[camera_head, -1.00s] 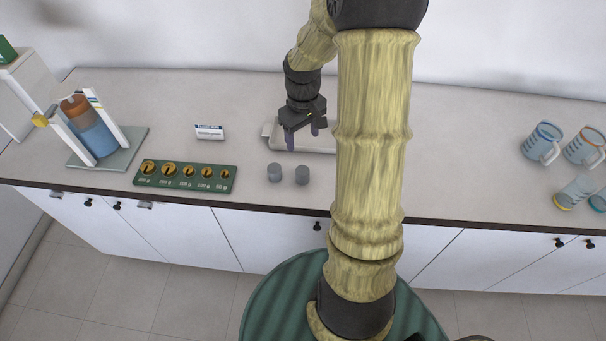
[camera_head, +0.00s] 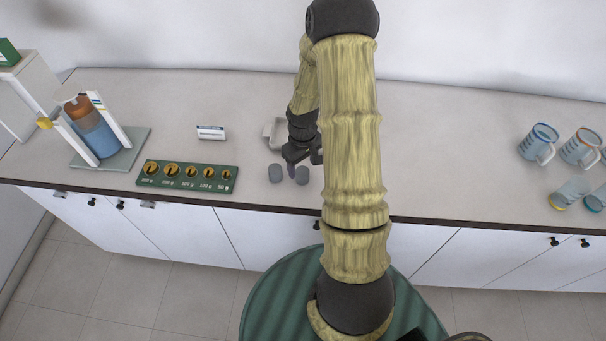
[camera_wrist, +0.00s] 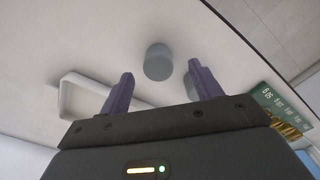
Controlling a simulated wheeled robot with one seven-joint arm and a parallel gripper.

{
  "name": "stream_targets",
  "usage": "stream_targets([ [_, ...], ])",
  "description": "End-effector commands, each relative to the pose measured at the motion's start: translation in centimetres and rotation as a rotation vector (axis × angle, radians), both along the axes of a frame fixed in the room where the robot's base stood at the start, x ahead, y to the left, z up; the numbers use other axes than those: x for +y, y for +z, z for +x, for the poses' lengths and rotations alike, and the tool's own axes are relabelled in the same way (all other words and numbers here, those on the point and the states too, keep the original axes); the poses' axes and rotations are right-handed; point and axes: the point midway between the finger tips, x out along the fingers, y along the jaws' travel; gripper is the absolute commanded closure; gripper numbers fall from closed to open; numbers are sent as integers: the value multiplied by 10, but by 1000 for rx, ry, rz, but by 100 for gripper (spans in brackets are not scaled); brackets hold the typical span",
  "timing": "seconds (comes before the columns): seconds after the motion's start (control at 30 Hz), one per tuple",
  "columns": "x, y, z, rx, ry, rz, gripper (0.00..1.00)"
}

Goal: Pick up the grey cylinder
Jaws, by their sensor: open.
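Two small grey cylinders stand upright side by side near the counter's front edge. In the head view the left cylinder (camera_head: 275,173) is in clear view and the right cylinder (camera_head: 303,176) is close to my gripper's fingers. My gripper (camera_head: 302,167) is open and points down. In the wrist view my gripper (camera_wrist: 160,70) has one cylinder (camera_wrist: 158,62) showing in the gap between its fingertips, with nothing held. The other cylinder (camera_wrist: 189,85) is partly hidden behind the right finger.
A green board of weights (camera_head: 187,187) lies left of the cylinders. A white tray (camera_head: 269,132), partly hidden by my arm, is behind them. A label card (camera_head: 210,132) and the blue-and-orange apparatus (camera_head: 97,131) are farther left. Several mugs (camera_head: 541,142) are at the right.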

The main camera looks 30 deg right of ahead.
Motion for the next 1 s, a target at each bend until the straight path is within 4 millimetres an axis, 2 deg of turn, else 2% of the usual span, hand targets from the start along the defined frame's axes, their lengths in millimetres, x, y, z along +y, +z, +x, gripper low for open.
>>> stream_targets([
  [0.27,0,-4,1,2,1,1,36],
  [0.73,-2,-49,6,2,1,1,36],
  [1.0,-3,-52,7,0,0,0,36],
])
